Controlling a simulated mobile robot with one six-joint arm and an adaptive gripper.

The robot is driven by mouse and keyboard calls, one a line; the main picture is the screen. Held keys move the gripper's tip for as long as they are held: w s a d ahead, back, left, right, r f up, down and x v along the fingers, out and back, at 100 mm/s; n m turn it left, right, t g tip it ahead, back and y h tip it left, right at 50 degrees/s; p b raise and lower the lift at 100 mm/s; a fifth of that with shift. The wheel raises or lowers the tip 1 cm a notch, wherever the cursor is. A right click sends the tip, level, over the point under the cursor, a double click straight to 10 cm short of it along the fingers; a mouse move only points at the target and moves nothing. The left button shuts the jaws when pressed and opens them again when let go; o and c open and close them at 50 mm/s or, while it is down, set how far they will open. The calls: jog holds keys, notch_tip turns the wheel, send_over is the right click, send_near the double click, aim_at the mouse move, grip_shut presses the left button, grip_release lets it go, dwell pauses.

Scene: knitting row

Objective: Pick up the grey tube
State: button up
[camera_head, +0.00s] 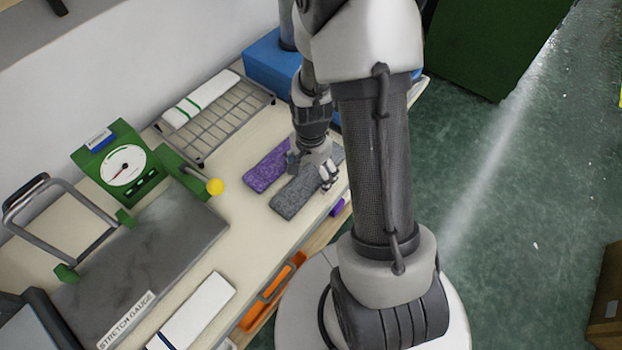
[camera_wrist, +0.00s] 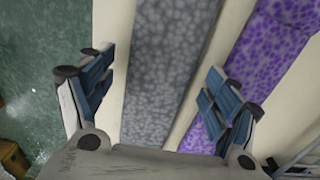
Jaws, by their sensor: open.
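The grey tube (camera_head: 296,194) is a flat, mottled length of knit lying on the cream bench, near its front edge. My gripper (camera_head: 317,172) is over its far part and hides some of it. In the wrist view the grey tube (camera_wrist: 165,70) runs between the two open fingers of my gripper (camera_wrist: 156,85), with nothing held. I cannot tell how high the fingers are above it. A purple patterned tube (camera_head: 265,172) lies beside it on the left; it also shows at the right of the wrist view (camera_wrist: 262,65).
A wire rack (camera_head: 222,118) with a white cloth (camera_head: 201,98) stands at the back. A green gauge (camera_head: 122,168) with a dial and a grey plate (camera_head: 150,255) stand to the left. A blue box (camera_head: 270,66) is behind.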

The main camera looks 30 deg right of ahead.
jog(key=shift+c, duration=0.6)
jog(key=c, duration=0.8)
jog(key=shift+r, duration=0.1)
